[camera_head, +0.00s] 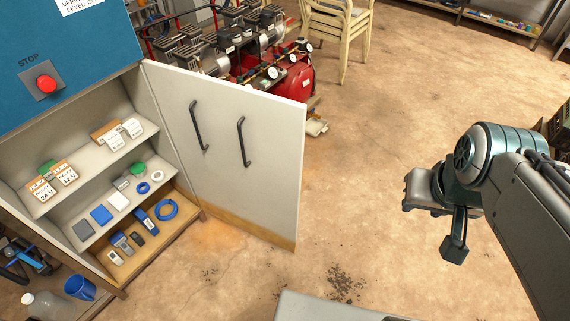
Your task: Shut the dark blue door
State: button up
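A cabinet door (222,150) stands swung wide open on the right side of a shelf cabinet (100,262). The face I see is off-white with a tan bottom strip, not dark blue; its other face is hidden. Two dark bar handles, a left one (198,126) and a right one (243,142), are on this face. My gripper (453,247) hangs in the air at the right, well apart from the door. It seems to hold nothing, and the gap between its fingers cannot be made out.
Above the cabinet is a blue panel (95,35) with a red stop button (47,84). The shelves hold small boxes, cards and a blue hose coil (166,209). A red compressor (290,80) stands behind the door, chairs (338,30) farther back. Floor between door and gripper is clear.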

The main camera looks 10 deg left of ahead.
aim_at(240, 148)
jog(key=z, duration=0.95)
jog(key=i, duration=3)
jog(key=u, duration=4.4)
jog(key=i, duration=0.25)
jog(key=u, duration=0.05)
